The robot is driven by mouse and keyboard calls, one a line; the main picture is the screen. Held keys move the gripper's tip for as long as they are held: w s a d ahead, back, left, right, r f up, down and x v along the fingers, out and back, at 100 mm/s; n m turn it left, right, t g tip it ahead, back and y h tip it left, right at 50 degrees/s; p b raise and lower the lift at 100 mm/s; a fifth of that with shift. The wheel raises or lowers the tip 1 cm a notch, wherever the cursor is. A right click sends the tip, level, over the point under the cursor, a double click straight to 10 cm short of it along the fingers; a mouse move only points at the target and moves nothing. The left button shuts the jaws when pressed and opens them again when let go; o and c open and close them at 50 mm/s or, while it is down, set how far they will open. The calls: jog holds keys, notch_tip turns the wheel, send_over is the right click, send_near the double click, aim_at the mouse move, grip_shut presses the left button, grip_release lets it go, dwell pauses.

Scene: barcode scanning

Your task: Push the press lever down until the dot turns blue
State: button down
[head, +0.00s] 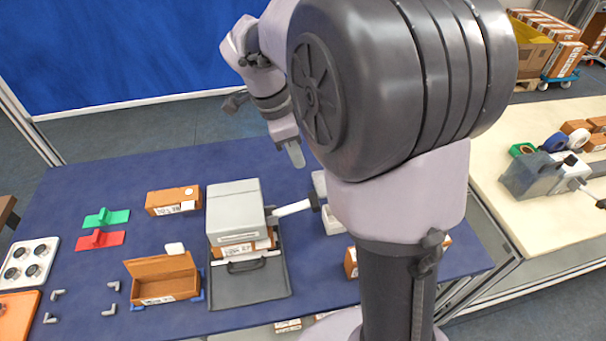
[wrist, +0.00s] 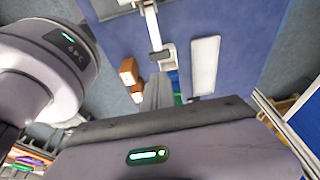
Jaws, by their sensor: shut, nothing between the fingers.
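The press (head: 235,208) is a light grey box-shaped machine on the blue table, with a brown carton under it. Its white press lever (head: 291,208) sticks out to the right, nearly level, and ends in a dark grip (head: 314,200). My gripper (head: 298,163) is shut and empty, pointing down above the lever and apart from it. In the wrist view my shut fingers (wrist: 157,95) show in the middle, with a white bar and dark end piece, apparently the lever (wrist: 151,22), beyond them. I cannot make out the dot in either view.
A white device (head: 333,220) stands close to the lever's right end, partly hidden by my arm.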

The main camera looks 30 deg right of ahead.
aim_at(314, 198)
jog(key=b+x, duration=0.4)
jog(key=x, duration=0.9)
jog(key=shift+d+f, duration=0.1)
jog(key=shift+f, duration=0.05)
